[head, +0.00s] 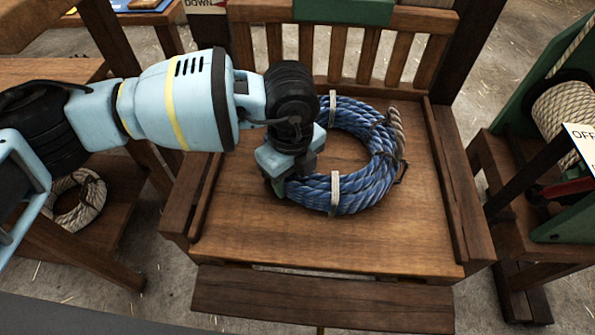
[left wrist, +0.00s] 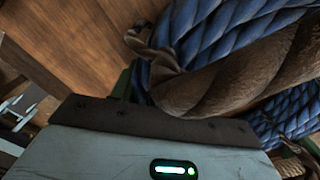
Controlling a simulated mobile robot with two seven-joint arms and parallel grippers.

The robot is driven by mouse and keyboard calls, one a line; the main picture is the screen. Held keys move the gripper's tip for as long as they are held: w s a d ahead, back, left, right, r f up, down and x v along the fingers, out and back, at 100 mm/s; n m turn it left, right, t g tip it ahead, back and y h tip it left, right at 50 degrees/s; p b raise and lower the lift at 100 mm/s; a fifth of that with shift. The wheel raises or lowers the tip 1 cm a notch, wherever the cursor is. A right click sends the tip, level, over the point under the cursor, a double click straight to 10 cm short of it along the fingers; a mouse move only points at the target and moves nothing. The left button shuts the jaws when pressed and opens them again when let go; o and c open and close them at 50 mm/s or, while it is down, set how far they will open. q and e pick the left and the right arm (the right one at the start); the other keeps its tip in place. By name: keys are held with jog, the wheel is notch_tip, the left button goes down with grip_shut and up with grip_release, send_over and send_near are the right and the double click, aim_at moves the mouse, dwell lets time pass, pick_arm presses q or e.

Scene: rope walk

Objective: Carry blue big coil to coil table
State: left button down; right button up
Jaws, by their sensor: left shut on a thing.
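The blue big coil (head: 372,178) is a thick ring of blue rope, bound with pale ties and with a brown rope end at its right side. It lies flat on a wooden stand (head: 262,247) with raised side rails and a slatted back. My left gripper (head: 287,178) is shut on the coil's left side, and hides that part of it. In the left wrist view, blue rope strands (left wrist: 222,30) and a thick brown strand (left wrist: 225,82) show close beyond the gripper body. Its fingertips are hidden there. My right gripper is not in view. I cannot tell which furniture is the coil table.
A small pale coil (head: 78,203) lies on a low wooden shelf at the left. A green-framed rope reel (head: 565,115) stands at the right, with a white sign (head: 583,140). A wooden board (head: 325,300) runs along the stand's front. Bare floor shows between the stands.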

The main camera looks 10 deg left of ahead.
pick_arm(q)
notch_tip(320, 180, up, 2)
jog(key=shift+w+r, duration=0.1)
jog(key=s+d, duration=0.2)
jog(key=s, duration=0.2)
jog(key=s+d+r, duration=0.1)
jog(key=s+d, duration=0.1)
jog(key=s, duration=0.2)
jog(key=s+d+r, duration=0.1)
jog(key=s+d, duration=0.2)
jog(key=s, duration=0.1)
jog(key=shift+s, duration=0.3)
jog(key=shift+s+d+r, duration=0.1)
jog(key=shift+s+d, duration=0.35)
jog(key=shift+s, duration=0.35)
